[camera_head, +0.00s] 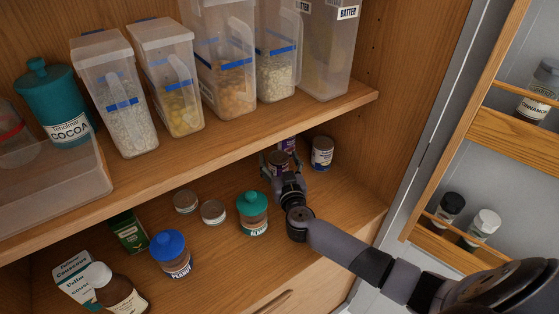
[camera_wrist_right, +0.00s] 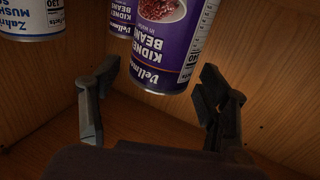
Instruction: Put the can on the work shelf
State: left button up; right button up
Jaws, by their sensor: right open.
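A purple kidney beans can (camera_wrist_right: 160,40) stands beyond and between the fingertips in the right wrist view, where its label is upside down. In the head view a purple can (camera_head: 288,143) shows behind my right gripper at the back of the lower shelf, partly hidden. My right gripper (camera_head: 280,160) is open, and its two fingers are apart in the wrist view (camera_wrist_right: 158,75) with nothing clamped. A second can, with a white and blue mushroom label (camera_wrist_right: 30,20), is beside it; a white and blue can (camera_head: 322,153) stands right of the gripper. My left gripper is out of view.
The middle shelf (camera_head: 330,104) overhangs the lower shelf (camera_head: 215,250) and holds clear containers and a teal cocoa jar (camera_head: 58,100). Several jars and tins stand left of my arm, including a teal-lidded jar (camera_head: 253,213). An open door rack (camera_head: 515,140) is at right.

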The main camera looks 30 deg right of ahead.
jog(key=shift+s+r, duration=0.1)
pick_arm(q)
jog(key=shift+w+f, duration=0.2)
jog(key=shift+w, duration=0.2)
pick_arm(e)
jog(key=v, duration=1.2)
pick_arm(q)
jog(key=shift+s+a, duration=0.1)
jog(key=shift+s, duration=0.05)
